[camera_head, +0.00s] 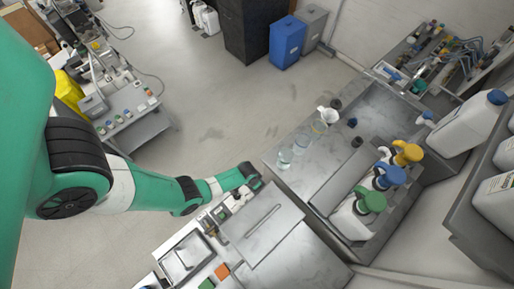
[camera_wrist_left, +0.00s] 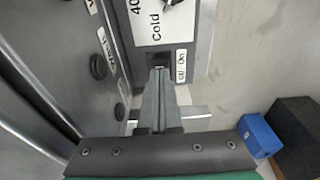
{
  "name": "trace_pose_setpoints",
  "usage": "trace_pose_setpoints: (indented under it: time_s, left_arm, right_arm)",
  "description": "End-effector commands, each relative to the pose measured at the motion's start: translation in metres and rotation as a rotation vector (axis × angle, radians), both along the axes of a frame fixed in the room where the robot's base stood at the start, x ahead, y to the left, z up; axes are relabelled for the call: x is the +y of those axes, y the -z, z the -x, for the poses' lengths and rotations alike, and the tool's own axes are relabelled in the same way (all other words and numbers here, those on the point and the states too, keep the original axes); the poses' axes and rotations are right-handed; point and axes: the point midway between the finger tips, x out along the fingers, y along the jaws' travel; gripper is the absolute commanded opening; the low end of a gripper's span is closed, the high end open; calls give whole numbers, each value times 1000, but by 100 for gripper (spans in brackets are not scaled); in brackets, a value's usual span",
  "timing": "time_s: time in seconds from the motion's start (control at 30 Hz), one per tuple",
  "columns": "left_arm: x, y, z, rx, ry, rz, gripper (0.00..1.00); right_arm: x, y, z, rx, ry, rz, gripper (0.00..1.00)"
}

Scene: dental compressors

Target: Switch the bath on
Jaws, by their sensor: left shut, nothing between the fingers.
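The bath (camera_head: 262,222) is a metal unit with a flat lid at the bottom centre of the head view. Its front panel fills much of the left wrist view, with a white dial plate (camera_wrist_left: 150,22) reading "40" and "Cold". Below the plate is a dark switch (camera_wrist_left: 158,60) beside an "On/Off" label (camera_wrist_left: 181,64). My left gripper (camera_wrist_left: 160,74) is shut and empty, its fingertips right at the switch and partly covering it. I cannot tell whether they touch it or which way it is set. In the head view my left gripper (camera_head: 240,195) is at the bath's front edge.
Black knobs (camera_wrist_left: 98,67) with labels sit left of the switch. A metal bench (camera_head: 290,178) with glass beakers and coloured-top bottles stands right of the bath. A small tray (camera_head: 185,258) lies left of it. Blue bin (camera_head: 287,42) stands at the back; the floor between is clear.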

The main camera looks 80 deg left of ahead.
Motion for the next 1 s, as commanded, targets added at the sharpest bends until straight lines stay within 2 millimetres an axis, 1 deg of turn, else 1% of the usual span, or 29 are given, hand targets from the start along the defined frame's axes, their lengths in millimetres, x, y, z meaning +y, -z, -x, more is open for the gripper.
trace_pose_setpoints:
  time_s: [1.0]
  left_arm:
    - [0, 16, 0, 0, 0, 0, 0]
  right_arm:
    - [0, 16, 0, 0, 0, 0, 50]
